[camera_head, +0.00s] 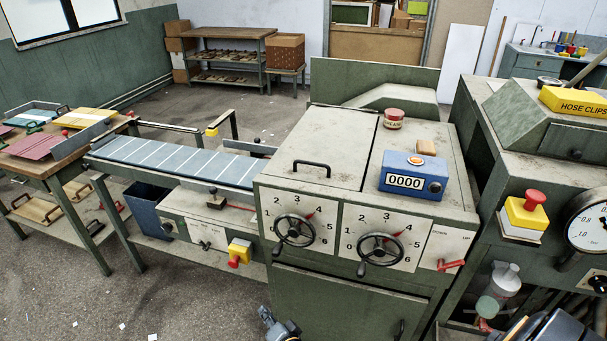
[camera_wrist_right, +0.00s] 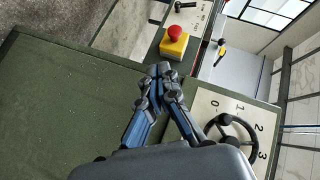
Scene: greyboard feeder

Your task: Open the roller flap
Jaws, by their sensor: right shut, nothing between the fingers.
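The top of the green feeder machine has a grey panel (camera_head: 325,140) with a black bar handle (camera_head: 311,168) near its front edge. This looks like the roller flap, and it lies flat and closed. My right gripper (camera_head: 268,314) shows at the bottom edge of the head view, in front of the machine's green front and well below the handle. In the right wrist view my right gripper (camera_wrist_right: 160,72) has its fingertips together, with nothing between them. The panel and its handle are not seen in that view. My left gripper is not in view.
Two handwheels (camera_head: 295,229) (camera_head: 380,249) stick out from the front dials. A yellow-red stop button (camera_head: 239,252) is left of them. A blue counter (camera_head: 413,175) and a small tin (camera_head: 393,119) stand on the top, right of the panel. A conveyor (camera_head: 180,162) extends left.

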